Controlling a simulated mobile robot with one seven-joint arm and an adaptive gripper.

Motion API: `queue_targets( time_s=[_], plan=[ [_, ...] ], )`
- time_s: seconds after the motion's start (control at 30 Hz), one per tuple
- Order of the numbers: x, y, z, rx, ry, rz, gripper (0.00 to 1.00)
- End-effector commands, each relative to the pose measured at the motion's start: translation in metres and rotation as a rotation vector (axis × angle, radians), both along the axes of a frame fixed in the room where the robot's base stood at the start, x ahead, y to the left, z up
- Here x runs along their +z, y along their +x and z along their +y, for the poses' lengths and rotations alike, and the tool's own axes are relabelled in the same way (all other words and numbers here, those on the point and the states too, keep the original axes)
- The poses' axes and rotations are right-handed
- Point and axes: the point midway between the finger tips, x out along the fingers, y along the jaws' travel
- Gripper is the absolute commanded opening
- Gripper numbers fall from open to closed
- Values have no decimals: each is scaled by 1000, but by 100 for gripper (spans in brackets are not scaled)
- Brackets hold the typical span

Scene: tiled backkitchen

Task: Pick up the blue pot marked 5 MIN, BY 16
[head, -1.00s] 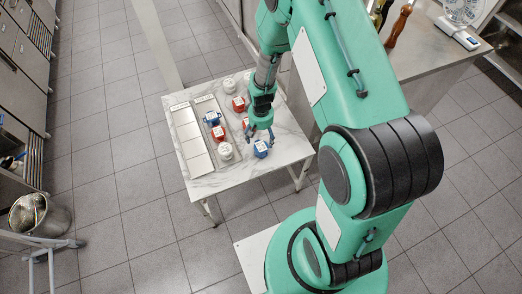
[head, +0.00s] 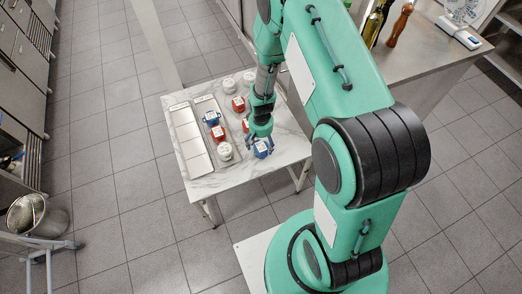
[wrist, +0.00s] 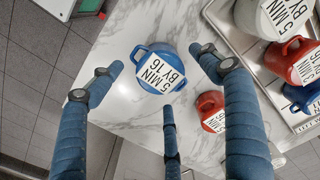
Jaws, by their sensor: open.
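The blue pot (wrist: 152,76) stands upright on the marble table, its lid label reading 5 MIN, BY 16. In the head view the blue pot (head: 262,149) is near the table's right front edge, off the trays. My gripper (head: 260,136) is just above it there, partly covering it. In the wrist view my gripper (wrist: 160,72) is open and empty, with two fingers on either side of the pot and a third below it in the picture. I cannot tell from the frames whether any finger touches it.
A red pot (wrist: 210,108) stands close beside the right finger. A tray (wrist: 244,52) holds a white pot (wrist: 285,14), another red pot (wrist: 302,62) and another blue pot (head: 211,118). An empty pale tray (head: 187,138) lies at the table's left.

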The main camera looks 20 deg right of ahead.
Motion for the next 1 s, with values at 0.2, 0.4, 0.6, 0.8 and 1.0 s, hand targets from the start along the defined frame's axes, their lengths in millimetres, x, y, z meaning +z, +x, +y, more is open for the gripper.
queue_targets(
  time_s=[0.2,0.4,0.6,0.8,1.0],
  plan=[
    [-29,0,0,0,0,1,78],
    [-39,0,0,0,0,1,78],
    [-39,0,0,0,0,1,78],
    [-39,0,0,0,0,1,78],
    [-39,0,0,0,0,1,64]
  ],
)
